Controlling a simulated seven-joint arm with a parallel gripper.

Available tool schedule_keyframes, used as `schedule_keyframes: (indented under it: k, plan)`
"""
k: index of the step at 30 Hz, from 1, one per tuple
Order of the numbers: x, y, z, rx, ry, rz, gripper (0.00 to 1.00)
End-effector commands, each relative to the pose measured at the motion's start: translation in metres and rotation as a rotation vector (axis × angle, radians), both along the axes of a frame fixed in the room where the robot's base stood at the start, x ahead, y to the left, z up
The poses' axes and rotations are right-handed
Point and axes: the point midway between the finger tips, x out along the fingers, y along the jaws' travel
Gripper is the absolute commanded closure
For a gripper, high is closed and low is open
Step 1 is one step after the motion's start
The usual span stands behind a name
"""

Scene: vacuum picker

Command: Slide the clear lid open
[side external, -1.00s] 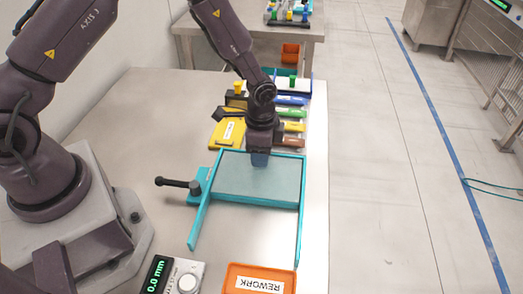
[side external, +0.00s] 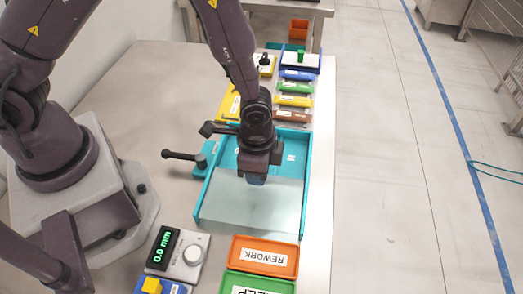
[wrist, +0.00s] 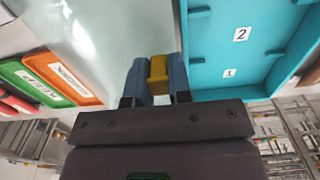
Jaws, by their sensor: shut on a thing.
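The clear lid (side external: 232,205) lies over the front part of the teal box (side external: 210,180), on its rails. Behind it the teal interior shows uncovered. In the wrist view, the pale, see-through lid (wrist: 110,28) is at upper left, and the open teal box (wrist: 215,75) with labels 1 and 2 is at right. My gripper (side external: 256,180) is over the lid near its back edge. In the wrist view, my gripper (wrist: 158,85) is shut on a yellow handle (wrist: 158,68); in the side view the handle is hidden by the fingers.
A black-knobbed lever (side external: 180,156) sticks out left of the box. An orange REWORK tray (side external: 264,256) and a green KEEP tray (side external: 258,284) stand in front. A digital gauge (side external: 176,253) is at front left. Several coloured parts (side external: 295,88) lie behind the box.

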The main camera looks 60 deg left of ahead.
Motion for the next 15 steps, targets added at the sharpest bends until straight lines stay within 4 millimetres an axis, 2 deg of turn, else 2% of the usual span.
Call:
schedule_keyframes:
  k: [9, 10, 12, 13, 15]
  plan:
    - [-0.004, -0.0061, 0.0002, -0.008, 0.001, -0.003, 1.0]
    - [-0.004, -0.0062, 0.0002, -0.007, 0.001, -0.003, 0.79]
    - [-0.0042, -0.0063, 0.0002, -0.007, 0.001, -0.003, 0.63]
    - [-0.004, -0.0062, 0.0002, -0.007, 0.001, -0.004, 0.56]
    - [-0.0035, -0.0054, 0.0002, -0.006, 0.001, -0.003, 0.55]
